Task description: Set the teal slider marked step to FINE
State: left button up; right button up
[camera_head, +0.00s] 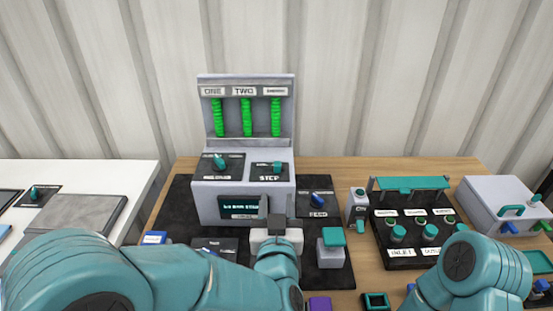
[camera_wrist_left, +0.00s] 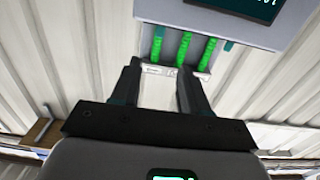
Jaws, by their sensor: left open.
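The step slider (camera_head: 277,168) is a small teal handle on a black plate labelled STEP, on the right of the sloped face of the grey console (camera_head: 204,206). Its slot marks are too small to read, so I cannot tell its setting. My left gripper (camera_head: 277,222) is in front of the console, below the STEP plate and apart from the slider. In the left wrist view its two dark fingers (camera_wrist_left: 160,68) are spread with nothing between them. My right arm shows at the lower right, but its gripper does not show.
A teal knob (camera_head: 219,161) sits left of the STEP plate. Three green columns (camera_head: 246,117) stand above. A blue-handled control (camera_head: 318,199) and a teal-topped block (camera_head: 333,237) are to the right. A black button panel (camera_head: 400,262) lies farther right.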

aim_at(277, 164)
pick_arm(q)
jog(key=w+p, duration=0.2)
jog(key=w, duration=1.1)
jog(key=shift+d+p, duration=0.15)
jog(key=shift+p, duration=0.2)
jog(key=shift+w, duration=0.55)
jog(key=shift+w+f, duration=0.1)
jog(key=shift+w, duration=0.2)
jog(key=shift+s, duration=0.1)
grip_shut()
jog(key=shift+a, duration=0.25)
jog(key=a+b, duration=0.2)
jog(key=a, duration=0.2)
grip_release()
jog(key=shift+a, duration=0.1)
